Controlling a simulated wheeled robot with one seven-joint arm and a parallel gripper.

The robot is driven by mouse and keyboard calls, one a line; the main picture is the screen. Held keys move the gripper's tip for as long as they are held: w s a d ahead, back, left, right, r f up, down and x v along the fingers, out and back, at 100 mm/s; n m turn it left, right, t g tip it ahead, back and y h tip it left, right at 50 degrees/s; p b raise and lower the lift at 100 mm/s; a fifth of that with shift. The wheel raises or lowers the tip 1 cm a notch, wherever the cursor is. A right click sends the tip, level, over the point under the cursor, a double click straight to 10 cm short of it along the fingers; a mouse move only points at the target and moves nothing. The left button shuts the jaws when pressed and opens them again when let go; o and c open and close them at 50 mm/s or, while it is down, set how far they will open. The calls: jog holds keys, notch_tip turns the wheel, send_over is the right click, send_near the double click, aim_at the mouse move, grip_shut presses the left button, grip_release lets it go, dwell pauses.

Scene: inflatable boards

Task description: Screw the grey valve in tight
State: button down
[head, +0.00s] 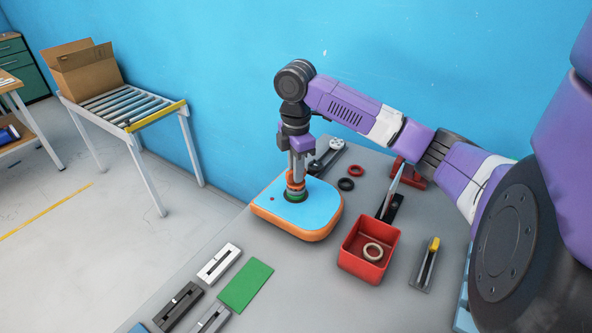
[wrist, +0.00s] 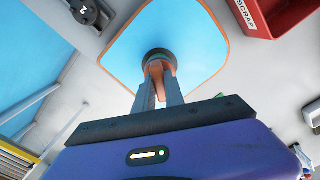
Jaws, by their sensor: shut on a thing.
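The inflatable board (head: 323,209) lies flat on the grey bench, blue on top with an orange edge. It also shows in the wrist view (wrist: 205,50). My gripper (head: 297,178) points straight down over the board's middle. Its fingers (wrist: 160,80) are shut on an orange upright part standing at the valve's place. The grey valve (wrist: 157,54) shows as a dark round rim around the base of that part, in the board. In the head view, orange and green bands show below the fingertips. The fingers hide much of the valve, so its seating depth cannot be told.
A red scrap bin (head: 354,264) with a pale ring in it stands right of the board. Black and red rings (head: 346,184) lie behind. A green pad (head: 246,286) and several slotted holders lie in front. A roller conveyor (head: 130,104) stands left.

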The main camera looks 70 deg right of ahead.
jog(key=shift+r, duration=0.1)
jog(key=shift+m+p, duration=1.4)
jog(key=shift+m, duration=0.3)
jog(key=shift+m+p, duration=1.25)
jog(key=shift+m, duration=0.35)
jog(key=shift+m+p, duration=0.3)
jog(key=shift+p, duration=0.15)
